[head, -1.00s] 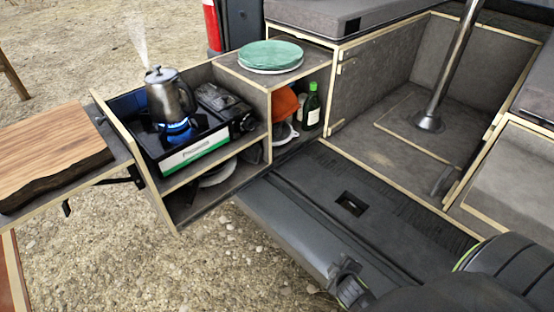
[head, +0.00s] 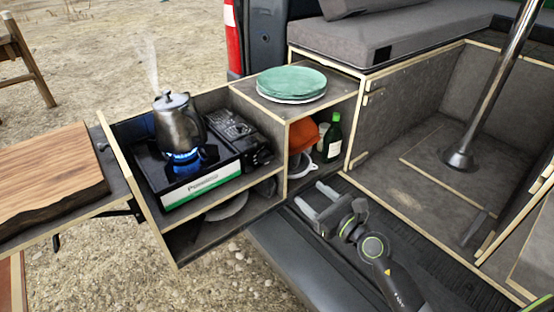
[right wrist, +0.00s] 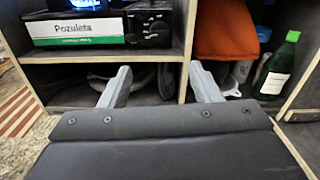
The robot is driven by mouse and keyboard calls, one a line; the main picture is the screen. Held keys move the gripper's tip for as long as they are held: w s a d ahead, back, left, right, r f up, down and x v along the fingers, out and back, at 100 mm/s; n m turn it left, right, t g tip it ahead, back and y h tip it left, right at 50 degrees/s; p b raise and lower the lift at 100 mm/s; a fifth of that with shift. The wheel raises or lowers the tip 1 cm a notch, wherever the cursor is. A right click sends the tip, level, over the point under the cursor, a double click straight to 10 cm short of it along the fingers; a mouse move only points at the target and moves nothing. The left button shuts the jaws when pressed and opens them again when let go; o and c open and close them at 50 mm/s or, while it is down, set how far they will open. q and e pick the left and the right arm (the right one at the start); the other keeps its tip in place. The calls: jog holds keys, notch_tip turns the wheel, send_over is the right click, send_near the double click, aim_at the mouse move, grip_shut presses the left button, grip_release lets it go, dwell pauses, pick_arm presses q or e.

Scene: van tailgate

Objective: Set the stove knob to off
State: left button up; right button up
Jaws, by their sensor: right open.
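The camping stove (head: 205,187) sits on the upper shelf of the pull-out kitchen box, with a blue flame burning. A steaming metal kettle (head: 177,127) stands on its burner. The stove's right end holds a dark control panel (head: 238,133). In the right wrist view the stove knob (right wrist: 159,28) shows on the dark front panel, right of the white and green label; its setting is too small to read. My right gripper (head: 313,197) is open and empty, in front of the box, lower than the stove and to its right. My left gripper is out of view.
Green plates (head: 291,85) lie on the box top. An orange cloth (head: 302,137) and a green bottle (head: 332,138) stand in the right compartment. A wooden board (head: 45,170) lies on the left side shelf. A metal table post (head: 490,90) rises at the right.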

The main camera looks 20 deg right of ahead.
aim_at(270, 160)
jog(key=b+x, duration=0.1)
jog(key=x, duration=1.6)
jog(key=shift+w+a, duration=0.15)
jog(key=c, duration=1)
